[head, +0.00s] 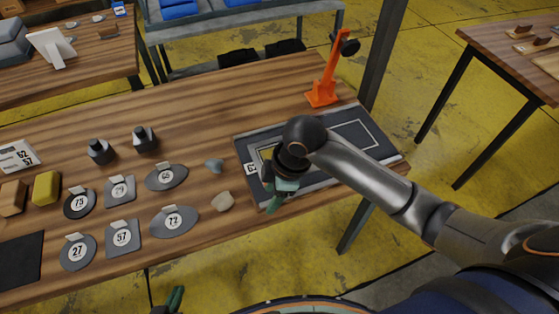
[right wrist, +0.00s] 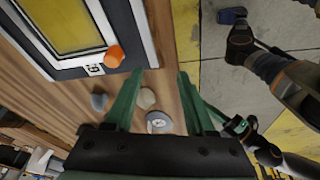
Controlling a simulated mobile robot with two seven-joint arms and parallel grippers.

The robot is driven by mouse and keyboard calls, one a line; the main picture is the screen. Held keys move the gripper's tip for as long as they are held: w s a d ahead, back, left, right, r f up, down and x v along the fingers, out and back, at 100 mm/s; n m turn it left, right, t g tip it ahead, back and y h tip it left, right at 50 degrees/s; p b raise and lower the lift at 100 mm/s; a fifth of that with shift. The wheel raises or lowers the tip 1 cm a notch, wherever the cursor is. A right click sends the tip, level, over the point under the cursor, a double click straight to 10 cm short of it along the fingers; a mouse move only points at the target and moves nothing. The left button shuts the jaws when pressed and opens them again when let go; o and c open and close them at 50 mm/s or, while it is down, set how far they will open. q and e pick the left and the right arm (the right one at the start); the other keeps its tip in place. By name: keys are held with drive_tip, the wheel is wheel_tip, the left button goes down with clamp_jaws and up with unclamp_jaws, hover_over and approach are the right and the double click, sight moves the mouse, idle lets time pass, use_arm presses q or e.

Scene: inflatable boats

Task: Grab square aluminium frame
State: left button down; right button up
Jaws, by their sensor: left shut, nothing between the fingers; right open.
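The silver square aluminium frame (head: 367,126) lies on a dark panel at the right end of the wooden table, partly hidden behind my right arm. In the right wrist view a pale frame edge (right wrist: 103,22) surrounds a yellow area at the upper left. My right gripper (head: 276,197) is over the panel's left front part; its green fingers (right wrist: 161,74) are apart with nothing between them. Whether it touches the panel cannot be told. My left gripper (head: 175,299) is shut and empty, low at the front edge of the head view, away from the frame.
An orange stand (head: 322,92) rises behind the panel. Numbered grey plates (head: 174,221), two dark knobs (head: 145,139) and small stones (head: 222,201) lie left of it. The table's back middle is clear.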

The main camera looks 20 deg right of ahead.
drive_tip(key=w+d+r+n+g+h, duration=0.1)
drive_tip(key=w+d+r+n+h, duration=0.2)
drive_tip(key=w+d+r, duration=0.55)
drive_tip(key=f, duration=0.7)
drive_tip(key=shift+s+d, duration=0.2)
drive_tip(key=shift+s, duration=0.2)
drive_tip(key=shift+s+d+f, duration=0.1)
drive_tip(key=shift+s+f, duration=0.05)
drive_tip(key=shift+f, duration=1.25)
drive_tip(key=shift+s+f, duration=0.1)
drive_tip(key=shift+f, duration=1.25)
clamp_jaws()
drive_tip(key=shift+r, duration=0.1)
